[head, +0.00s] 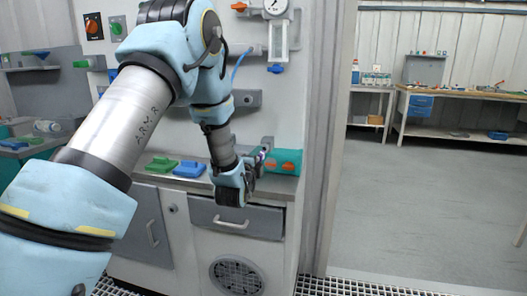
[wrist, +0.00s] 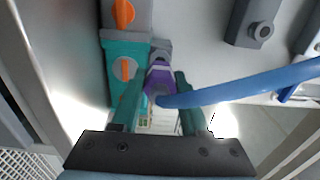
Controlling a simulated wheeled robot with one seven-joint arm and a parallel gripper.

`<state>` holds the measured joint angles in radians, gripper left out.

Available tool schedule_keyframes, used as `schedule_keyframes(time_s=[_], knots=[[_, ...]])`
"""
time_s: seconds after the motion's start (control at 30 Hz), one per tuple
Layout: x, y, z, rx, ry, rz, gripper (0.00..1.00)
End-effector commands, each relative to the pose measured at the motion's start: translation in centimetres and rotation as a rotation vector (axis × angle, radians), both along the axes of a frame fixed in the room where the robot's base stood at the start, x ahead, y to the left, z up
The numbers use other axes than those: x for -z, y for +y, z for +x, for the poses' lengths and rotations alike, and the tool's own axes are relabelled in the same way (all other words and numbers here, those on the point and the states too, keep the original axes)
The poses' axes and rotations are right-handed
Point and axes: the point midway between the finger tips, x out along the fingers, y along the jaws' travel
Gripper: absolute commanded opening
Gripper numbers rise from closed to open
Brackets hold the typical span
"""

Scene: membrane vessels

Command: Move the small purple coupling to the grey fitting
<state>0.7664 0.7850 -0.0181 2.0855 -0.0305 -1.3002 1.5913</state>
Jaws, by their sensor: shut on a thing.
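The purple coupling (wrist: 159,72) is between the two green fingers of my gripper (wrist: 160,82) in the wrist view, and the fingers are shut on it. A blue hose (wrist: 245,87) runs from the right to the coupling's near end. A grey part (wrist: 162,46) shows just beyond the coupling, beside the teal block; I cannot tell whether they touch. A grey fitting with a round port (wrist: 262,30) sits apart, up and right. In the head view my gripper (head: 256,168) is at the counter's front right, by the teal block, and mostly hides the coupling.
The teal block with orange knobs (head: 284,161) stands close to the right of my gripper; it also fills the left of the wrist view (wrist: 122,68). Green (head: 161,164) and blue (head: 189,169) valve-like pieces lie on the counter to the left. Open floor lies at right.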

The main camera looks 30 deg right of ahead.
Motion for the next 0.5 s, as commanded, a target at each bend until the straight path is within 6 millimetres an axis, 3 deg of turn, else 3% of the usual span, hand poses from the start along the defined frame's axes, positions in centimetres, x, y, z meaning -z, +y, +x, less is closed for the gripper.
schedule_keyframes(time_s=[0.5], knots=[[0.0,1.3,-1.4,0.000,-0.001,0.001,0.00]])
